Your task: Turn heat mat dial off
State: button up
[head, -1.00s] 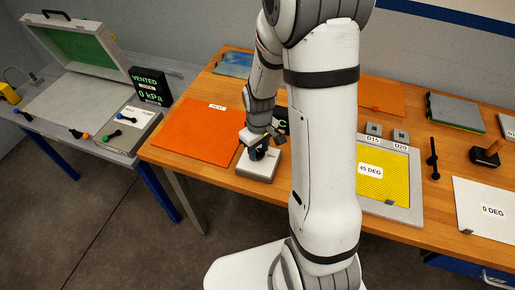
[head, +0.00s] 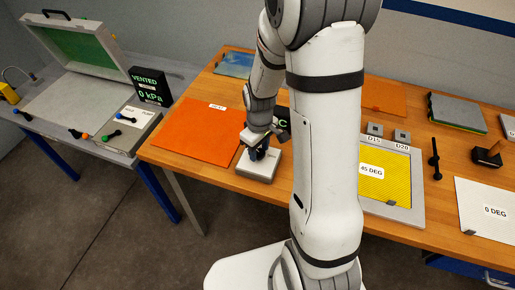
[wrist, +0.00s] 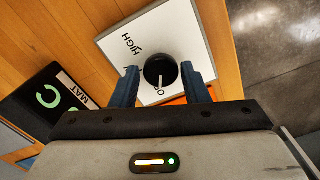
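The heat mat dial (wrist: 160,71) is a round black knob on a white control box (wrist: 183,33), which also shows in the head view (head: 257,168). The box face reads HIGH, and part of another label starting with O shows below the knob. A short white pointer line on the knob points down toward that label. My gripper (wrist: 159,72), also in the head view (head: 260,154), is over the box with one blue finger on each side of the knob. Narrow gaps show between fingers and knob, so it looks open. The orange heat mat (head: 195,132) lies left of the box.
A black display reading MAT (wrist: 48,103) stands beside the box. A yellow 45 DEG plate (head: 388,180) is on the wooden table right of my arm. The box sits near the table's front edge, with floor beyond.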

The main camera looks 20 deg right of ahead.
aim_at(259, 151)
jog(key=o, duration=0.3)
notch_tip(259, 151, up, 7)
jog(key=shift+f+b, duration=0.15)
jog(key=shift+b, duration=0.3)
jog(key=shift+r, duration=0.55)
jog(key=shift+s+r, duration=0.1)
jog(key=shift+r, duration=0.2)
jog(key=s+r+m+t, duration=0.3)
jog(key=s+r+m, duration=0.3)
jog(key=s+r, duration=0.6)
jog(key=s+a, duration=0.1)
jog(key=s, duration=0.1)
jog(key=shift+s, duration=0.3)
